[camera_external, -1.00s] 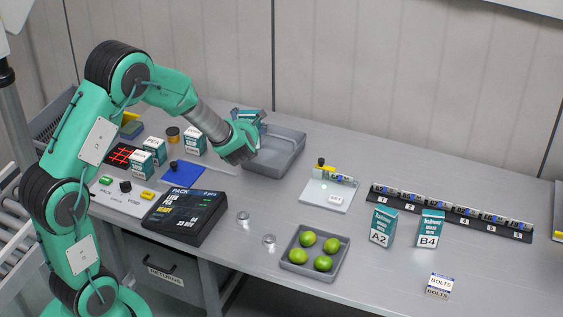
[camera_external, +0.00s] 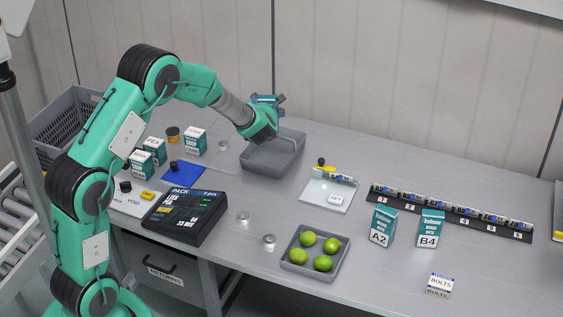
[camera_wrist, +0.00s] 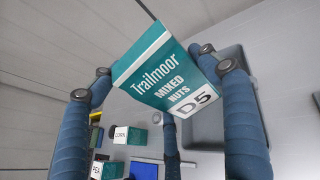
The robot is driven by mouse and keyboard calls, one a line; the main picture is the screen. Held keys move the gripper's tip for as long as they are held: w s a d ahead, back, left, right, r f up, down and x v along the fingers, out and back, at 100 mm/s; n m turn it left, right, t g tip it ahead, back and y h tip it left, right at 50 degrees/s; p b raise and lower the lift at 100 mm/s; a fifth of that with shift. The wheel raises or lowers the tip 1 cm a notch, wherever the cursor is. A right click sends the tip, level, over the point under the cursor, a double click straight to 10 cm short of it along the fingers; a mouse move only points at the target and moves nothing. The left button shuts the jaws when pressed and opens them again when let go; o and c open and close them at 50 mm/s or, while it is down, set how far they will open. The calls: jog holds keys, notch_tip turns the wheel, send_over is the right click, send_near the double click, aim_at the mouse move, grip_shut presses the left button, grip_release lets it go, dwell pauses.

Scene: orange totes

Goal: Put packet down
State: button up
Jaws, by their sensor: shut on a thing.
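The packet (camera_wrist: 163,68) is a teal and white box marked "Trailmoor MIXED NUTS D5". It sits between the blue fingers of my gripper (camera_wrist: 160,72) in the wrist view, tilted. In the external view my gripper (camera_external: 267,104) is above the back of the grey tray (camera_external: 262,163), and the packet is hard to tell from the fingers there. The tray looks empty where it shows. The tray also shows in the wrist view (camera_wrist: 203,128), behind the packet and fingers.
Packets A2 (camera_external: 383,226) and B4 (camera_external: 430,229) stand at the front right. White and teal boxes (camera_external: 195,141) and a blue mat (camera_external: 181,174) are left of the tray. A tray of limes (camera_external: 341,262) is in front. A black battery rack (camera_external: 445,212) lies at the right.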

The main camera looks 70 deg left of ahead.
jog(key=shift+w+a+f, duration=0.15)
jog(key=shift+w+a, duration=0.85)
jog(key=shift+w, duration=0.1)
jog(key=shift+w, duration=0.1)
jog(key=shift+w+a+f+b, duration=0.15)
jog(key=shift+f+b, duration=0.15)
jog(key=shift+f, duration=0.6)
jog(key=shift+w+a+f+b, duration=0.1)
jog(key=shift+f+b, duration=0.15)
jog(key=shift+f, duration=0.6)
jog(key=shift+f, duration=0.15)
jog(key=o, duration=1.3)
jog(key=shift+c, duration=0.2)
